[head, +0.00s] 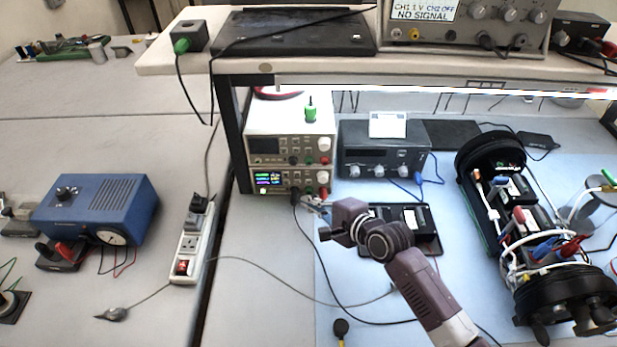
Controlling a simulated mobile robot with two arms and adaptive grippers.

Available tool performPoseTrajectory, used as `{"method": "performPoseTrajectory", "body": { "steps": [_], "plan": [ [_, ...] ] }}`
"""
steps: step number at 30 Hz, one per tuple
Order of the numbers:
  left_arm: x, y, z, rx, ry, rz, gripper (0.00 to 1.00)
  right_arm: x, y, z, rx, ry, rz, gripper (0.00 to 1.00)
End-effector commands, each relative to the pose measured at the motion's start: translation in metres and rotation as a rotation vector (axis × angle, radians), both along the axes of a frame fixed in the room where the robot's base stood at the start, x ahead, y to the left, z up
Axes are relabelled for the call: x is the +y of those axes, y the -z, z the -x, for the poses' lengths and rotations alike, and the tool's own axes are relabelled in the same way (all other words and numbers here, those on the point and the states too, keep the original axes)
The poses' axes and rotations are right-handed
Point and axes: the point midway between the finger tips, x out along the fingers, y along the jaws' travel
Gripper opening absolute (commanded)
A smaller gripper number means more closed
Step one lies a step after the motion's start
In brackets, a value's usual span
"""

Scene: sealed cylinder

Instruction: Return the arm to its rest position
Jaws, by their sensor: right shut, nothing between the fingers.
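My right arm comes in from the bottom right and reaches over the light blue mat (350,285). My right gripper (308,203) points left, just in front of the stacked bench instruments (290,150). Its fingers are small in the picture and are shut with nothing between them. Behind its wrist lies a dark tray (428,238) with a black device on it, partly hidden by my arm. An open black cylinder (482,215) with wires and electronics lies on the mat at the right. My left gripper is not in view.
A grey instrument (385,150) stands under the shelf (420,68), behind my right arm. A power strip (190,243) and a blue box (97,208) are on the left table. Loose cables cross the table near my arm.

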Motion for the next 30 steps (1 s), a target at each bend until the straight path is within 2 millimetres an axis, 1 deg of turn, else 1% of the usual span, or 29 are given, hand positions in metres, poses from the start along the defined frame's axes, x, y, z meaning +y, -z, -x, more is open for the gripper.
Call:
{"method": "performPoseTrajectory", "body": {
  "steps": [1,7,30],
  "plan": [
    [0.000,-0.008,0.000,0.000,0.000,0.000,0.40,0.000,-0.003,0.006,0.002,0.000,0.000,0.00],
    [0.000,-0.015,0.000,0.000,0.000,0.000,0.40,0.000,-0.001,0.018,0.001,0.000,-0.001,0.00],
    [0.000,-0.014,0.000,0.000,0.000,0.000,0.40,0.000,0.000,0.018,-0.001,0.000,-0.001,0.00]
  ]
}}
